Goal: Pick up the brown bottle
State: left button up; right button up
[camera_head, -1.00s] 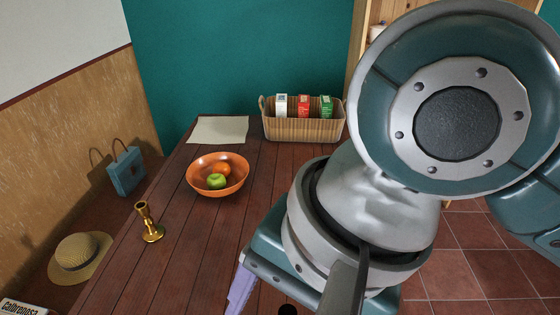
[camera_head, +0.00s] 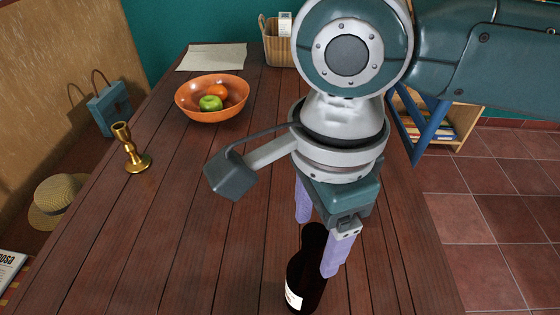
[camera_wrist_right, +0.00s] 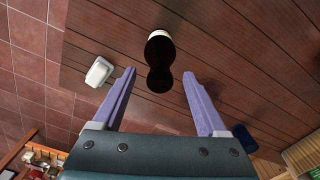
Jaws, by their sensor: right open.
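The brown bottle (camera_head: 309,262) stands on the wooden table near the bottom of the head view. It is dark and glossy, with a white label low on its side. My right gripper (camera_head: 317,246) points down at it with lilac fingers apart. One finger covers part of the bottle in the head view. In the right wrist view the bottle (camera_wrist_right: 160,62) shows in the gap between the open fingertips (camera_wrist_right: 159,75), with room on both sides and no visible contact. My left gripper is not in view.
An orange bowl (camera_head: 183,99) with fruit, a brass candlestick (camera_head: 133,153), paper (camera_head: 212,57) and a wicker basket (camera_head: 277,47) stand on the table. A white item (camera_wrist_right: 99,72) lies near the table edge in the wrist view. The table's left-middle is clear.

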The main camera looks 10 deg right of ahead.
aim_at(307, 274)
notch_tip(307, 274, down, 4)
jog(key=shift+r, duration=0.15)
jog(key=shift+c, duration=0.2)
grip_shut()
dwell(0.4)
dwell(0.8)
